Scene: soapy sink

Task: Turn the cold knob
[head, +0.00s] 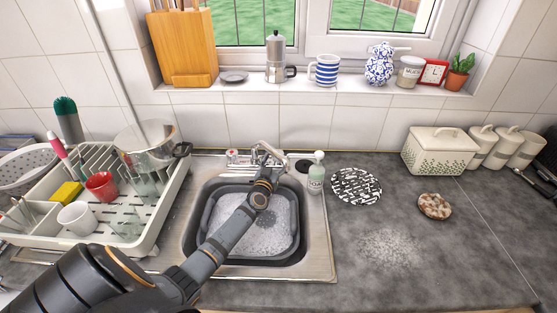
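The metal tap (268,151) stands at the back rim of the sink (322,258). A small knob with a red mark (232,157) is to the left of it. No knob with a cold or blue mark can be made out; the area right of the tap is partly covered by my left arm and gripper. My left gripper (268,171) is over the back of the sink, close to the tap's base, pointing away from me. Its fingers are too small and overlapped to read, and contact cannot be told. My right gripper is not in view.
A grey basin of soapy water (285,235) sits in the sink below my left arm. A soap bottle (316,175) stands right of the sink, beside a dark round fitting (302,166). A crowded dish rack (150,238) is on the left.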

